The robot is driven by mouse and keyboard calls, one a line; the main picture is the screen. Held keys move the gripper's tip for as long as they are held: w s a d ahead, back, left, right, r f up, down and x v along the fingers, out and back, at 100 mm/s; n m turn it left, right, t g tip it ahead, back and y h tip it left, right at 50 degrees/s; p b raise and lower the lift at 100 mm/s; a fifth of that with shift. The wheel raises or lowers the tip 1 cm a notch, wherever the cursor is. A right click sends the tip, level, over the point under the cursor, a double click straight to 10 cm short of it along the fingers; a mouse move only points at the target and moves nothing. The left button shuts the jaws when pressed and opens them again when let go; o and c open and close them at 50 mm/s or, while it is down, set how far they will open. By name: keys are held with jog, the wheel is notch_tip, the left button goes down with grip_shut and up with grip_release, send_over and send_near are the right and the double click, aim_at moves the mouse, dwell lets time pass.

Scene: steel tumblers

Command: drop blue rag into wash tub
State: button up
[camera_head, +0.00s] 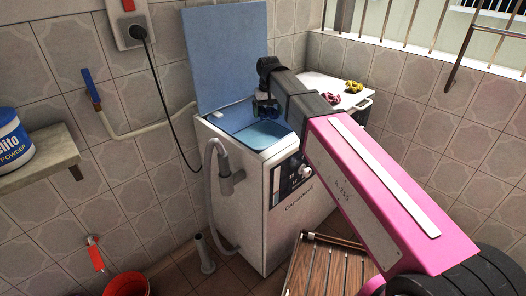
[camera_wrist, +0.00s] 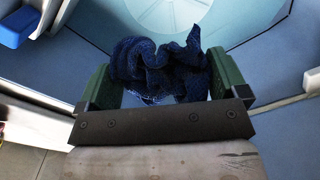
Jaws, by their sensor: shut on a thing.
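The blue rag (camera_wrist: 158,70) is a crumpled dark blue cloth between the two green fingers of my gripper (camera_wrist: 160,82) in the wrist view. My gripper is shut on it. In the head view my gripper (camera_head: 266,106) is over the open wash tub (camera_head: 262,134) of the washing machine, and the rag there is small and dark. In the wrist view the pale blue tub (camera_wrist: 250,75) lies below the rag. How high the rag hangs over the tub floor I cannot tell.
The tub's blue lid (camera_head: 222,55) stands upright behind it. A grey hose (camera_head: 212,165) hangs at the machine's front left. Pink and yellow cloths (camera_head: 353,87) lie on the white top at right. A wooden slatted stool (camera_head: 325,268) stands in front.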

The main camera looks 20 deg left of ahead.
jog(key=o, duration=0.6)
notch_tip(320, 180, up, 10)
jog(key=shift+f, duration=0.1)
jog(key=shift+r, duration=0.45)
